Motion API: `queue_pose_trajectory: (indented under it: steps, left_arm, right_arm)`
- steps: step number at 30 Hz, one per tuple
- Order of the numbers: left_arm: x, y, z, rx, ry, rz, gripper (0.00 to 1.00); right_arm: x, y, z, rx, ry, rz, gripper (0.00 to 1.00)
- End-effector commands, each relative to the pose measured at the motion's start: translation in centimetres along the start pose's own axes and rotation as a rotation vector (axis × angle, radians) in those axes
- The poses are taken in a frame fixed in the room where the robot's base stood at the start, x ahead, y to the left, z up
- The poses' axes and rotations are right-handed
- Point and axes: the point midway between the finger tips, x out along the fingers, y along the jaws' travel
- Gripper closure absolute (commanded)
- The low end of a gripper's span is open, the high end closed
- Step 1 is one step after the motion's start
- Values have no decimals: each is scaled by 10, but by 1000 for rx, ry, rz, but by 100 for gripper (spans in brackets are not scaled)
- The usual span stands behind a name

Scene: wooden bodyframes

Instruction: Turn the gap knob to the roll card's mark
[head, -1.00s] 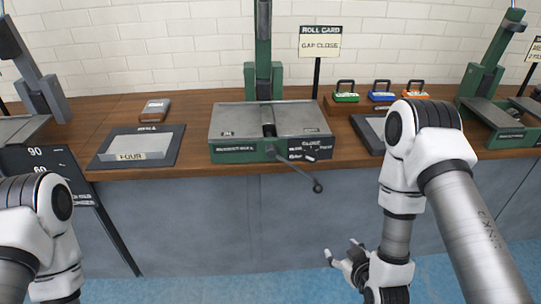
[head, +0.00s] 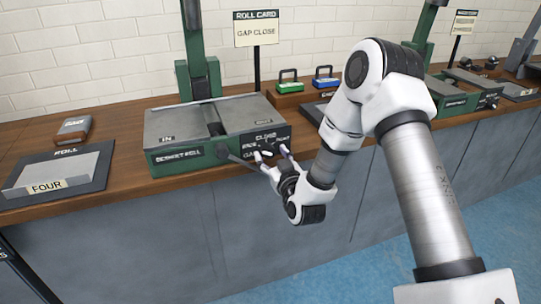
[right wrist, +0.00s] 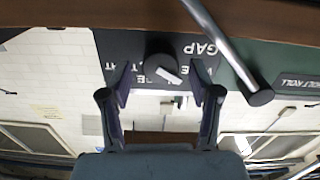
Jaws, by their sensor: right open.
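The roll card (head: 256,30) stands behind the green-fronted bench roll (head: 190,160) and reads GAP CLOSE. The dark round gap knob (right wrist: 160,67) sits on the black front panel (right wrist: 115,45), which appears upside down in the right wrist view. Its white pointer slants to the lower right there, towards the side where a partly hidden word begins with W. My right gripper (head: 271,156) is at the panel in the head view. In the right wrist view its open fingers (right wrist: 160,80) flank the knob, with gaps on both sides. My left gripper is out of view.
A crank handle (right wrist: 225,45) projects beside the knob, close to one finger in the right wrist view. Green and blue padlock-like blocks (head: 289,83) stand behind on the wooden bench (head: 130,113).

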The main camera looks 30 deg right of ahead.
Motion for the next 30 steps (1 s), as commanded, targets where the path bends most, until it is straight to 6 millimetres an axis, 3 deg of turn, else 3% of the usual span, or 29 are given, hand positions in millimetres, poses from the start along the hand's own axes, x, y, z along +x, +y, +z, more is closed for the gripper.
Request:
queue_pose_trajectory:
  steps: [9,14,15,30]
  left_arm:
    - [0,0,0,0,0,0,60]
    - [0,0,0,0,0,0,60]
    - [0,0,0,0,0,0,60]
    - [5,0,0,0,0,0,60]
  right_arm:
    - [8,0,0,1,-1,0,37]
    - [8,0,0,1,-1,0,94]
    - [8,0,0,1,-1,0,97]
    - [8,0,1,79,0,1,97]
